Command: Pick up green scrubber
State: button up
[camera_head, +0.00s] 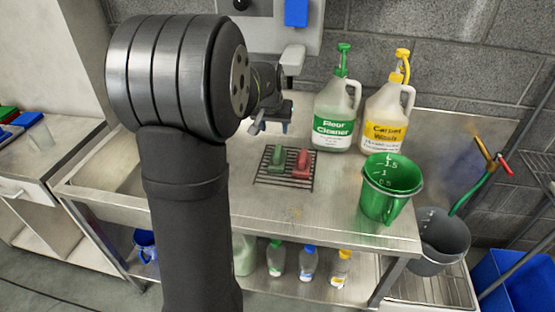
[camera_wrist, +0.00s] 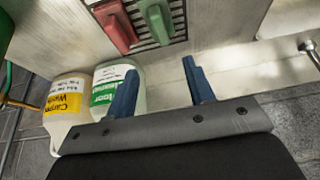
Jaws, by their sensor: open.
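The green scrubber (camera_head: 277,161) lies on a dark wire rack (camera_head: 263,180) on the steel counter, left of a red scrubber (camera_head: 302,164). In the wrist view the green scrubber (camera_wrist: 157,22) is at the top, right of the red scrubber (camera_wrist: 116,27). My gripper (camera_head: 270,128) is above the counter, behind and slightly left of the rack, apart from the scrubber. Its two blue fingers (camera_wrist: 158,84) are spread with nothing between them. My arm covers the left part of the counter in the head view.
A floor cleaner jug (camera_head: 335,115) and a carpet wash jug (camera_head: 388,118) stand at the back, right of my gripper. A green measuring jug (camera_head: 390,190) stands at the right front. The counter around the rack's front is clear.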

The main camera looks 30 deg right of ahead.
aim_at(278, 150)
jog(key=x, duration=1.6)
jog(key=shift+w+f, duration=0.15)
grip_shut()
